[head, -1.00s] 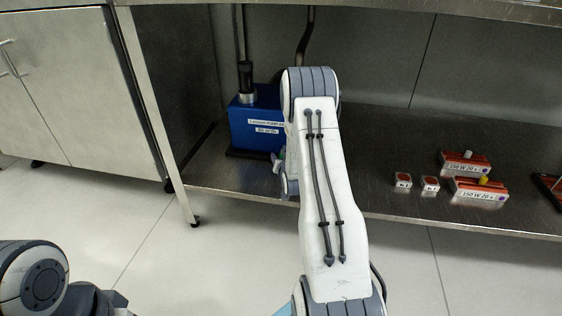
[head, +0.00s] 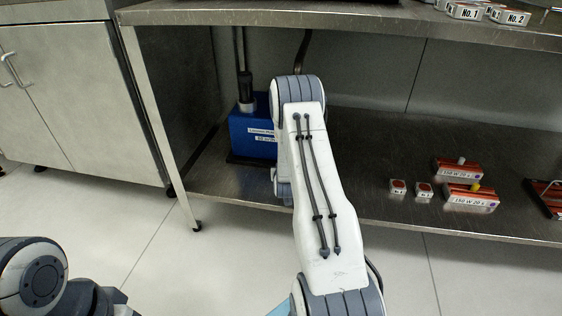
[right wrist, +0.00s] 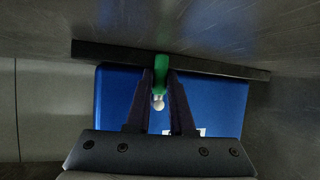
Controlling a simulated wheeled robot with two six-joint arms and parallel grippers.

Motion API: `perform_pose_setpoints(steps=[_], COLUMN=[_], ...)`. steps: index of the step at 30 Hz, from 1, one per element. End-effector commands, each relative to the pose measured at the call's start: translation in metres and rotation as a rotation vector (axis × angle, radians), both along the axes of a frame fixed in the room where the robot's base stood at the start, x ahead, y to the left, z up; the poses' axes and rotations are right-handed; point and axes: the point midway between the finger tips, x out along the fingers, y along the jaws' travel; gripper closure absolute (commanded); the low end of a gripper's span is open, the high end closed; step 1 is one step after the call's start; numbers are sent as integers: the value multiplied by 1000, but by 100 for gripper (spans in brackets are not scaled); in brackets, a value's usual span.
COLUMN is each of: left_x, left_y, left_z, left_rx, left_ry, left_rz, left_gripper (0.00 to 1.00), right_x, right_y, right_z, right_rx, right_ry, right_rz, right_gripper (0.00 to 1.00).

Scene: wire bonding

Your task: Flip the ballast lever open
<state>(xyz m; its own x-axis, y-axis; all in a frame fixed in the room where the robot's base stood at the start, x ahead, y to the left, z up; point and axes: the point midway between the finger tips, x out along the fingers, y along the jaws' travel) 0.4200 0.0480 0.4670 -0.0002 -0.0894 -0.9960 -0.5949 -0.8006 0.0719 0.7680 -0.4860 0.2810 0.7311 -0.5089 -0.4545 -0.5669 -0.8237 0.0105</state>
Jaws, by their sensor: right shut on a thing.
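The blue pump box (head: 250,132) stands on the lower shelf at the back left, partly behind my right arm. In the right wrist view, the blue box (right wrist: 118,105) fills the middle, with a dark base edge (right wrist: 210,64) above it in the picture. A green lever (right wrist: 160,66) with a pale rounded end (right wrist: 158,104) shows in front of the box. My right gripper (right wrist: 160,82) is shut on this lever, one dark finger on each side. In the head view, my right arm hides the lever and gripper. My left gripper is outside the views; only arm parts show at lower left.
Several red-and-white boxes, among them one labelled 150 W (head: 470,198), lie on the lower shelf (head: 360,150) at right. The upper shelf edge (head: 340,27) passes above my right arm. White numbered pieces (head: 507,16) stand on top. A grey cabinet (head: 80,100) is at left.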

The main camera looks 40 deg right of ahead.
Motion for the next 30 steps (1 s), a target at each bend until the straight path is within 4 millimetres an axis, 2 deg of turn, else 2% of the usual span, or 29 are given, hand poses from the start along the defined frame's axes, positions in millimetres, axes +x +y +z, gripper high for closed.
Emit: perform_pose_setpoints(steps=[8,9,10,11,22,26,30], left_x=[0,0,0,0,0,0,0], left_y=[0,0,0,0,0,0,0], left_z=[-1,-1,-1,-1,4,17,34], left_rx=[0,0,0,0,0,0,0], left_ry=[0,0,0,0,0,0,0], left_rz=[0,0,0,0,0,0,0], left_gripper=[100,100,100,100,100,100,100], right_x=[-1,-1,-1,-1,-4,-17,-38], right_y=[0,0,0,0,2,11,26], right_z=[-1,-1,-1,-1,3,14,28], right_rx=[-4,-4,-4,-4,-2,-2,-1], right_ry=[5,5,5,5,4,5,8], right_rz=[2,2,2,2,1,1,1], right_gripper=[100,64,53,49,49,49,49])
